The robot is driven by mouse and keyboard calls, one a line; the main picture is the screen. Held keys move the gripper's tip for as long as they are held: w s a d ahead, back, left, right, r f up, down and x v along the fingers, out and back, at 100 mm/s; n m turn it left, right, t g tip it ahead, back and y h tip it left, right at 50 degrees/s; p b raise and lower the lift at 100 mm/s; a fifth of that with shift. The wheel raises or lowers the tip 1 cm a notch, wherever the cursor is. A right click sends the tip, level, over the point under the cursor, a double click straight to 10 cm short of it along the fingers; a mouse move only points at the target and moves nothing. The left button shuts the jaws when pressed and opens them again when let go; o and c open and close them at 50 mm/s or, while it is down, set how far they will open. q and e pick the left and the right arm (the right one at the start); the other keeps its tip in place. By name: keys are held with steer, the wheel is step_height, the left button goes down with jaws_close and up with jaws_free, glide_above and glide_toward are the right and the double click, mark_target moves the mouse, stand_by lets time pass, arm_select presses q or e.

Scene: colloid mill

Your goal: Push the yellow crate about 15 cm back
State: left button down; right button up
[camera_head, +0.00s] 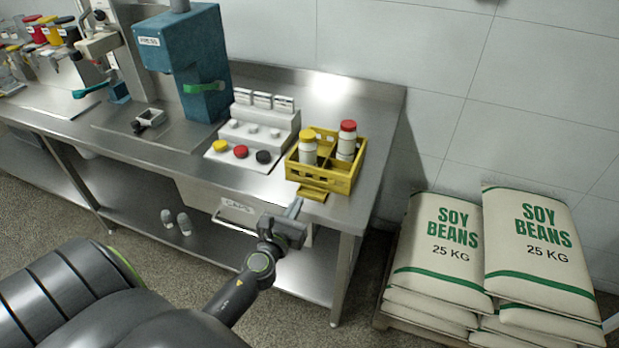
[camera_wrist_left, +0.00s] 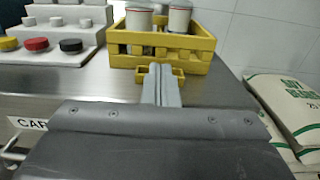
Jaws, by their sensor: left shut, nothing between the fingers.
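The yellow crate (camera_head: 325,174) stands on the steel bench near its right end. It holds a bottle with a yellow cap (camera_head: 308,147) and a bottle with a red cap (camera_head: 347,141). A yellow handle tab (camera_head: 312,191) sticks out from its front side. My left gripper (camera_head: 294,207) is shut and empty, just in front of the tab. In the left wrist view the shut fingers (camera_wrist_left: 161,84) point at the front of the crate (camera_wrist_left: 190,58) and overlap the tab. I cannot tell whether they touch it. My right gripper is not in view.
The steel bench (camera_head: 345,207) has free room behind the crate, up to a raised back edge. Left of the crate stands a white stepped rack (camera_head: 262,122) with colored caps before it. A blue press (camera_head: 186,62) stands farther left. Soy bean sacks (camera_head: 443,245) are stacked right of the bench.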

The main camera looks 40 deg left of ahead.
mark_target(314, 172)
arm_select(q)
steer(key=x, duration=0.9)
steer(key=shift+w+a, duration=0.15)
steer(key=shift+w, duration=0.05)
steer(key=shift+w+a, duration=0.2)
steer(key=shift+w, duration=0.45)
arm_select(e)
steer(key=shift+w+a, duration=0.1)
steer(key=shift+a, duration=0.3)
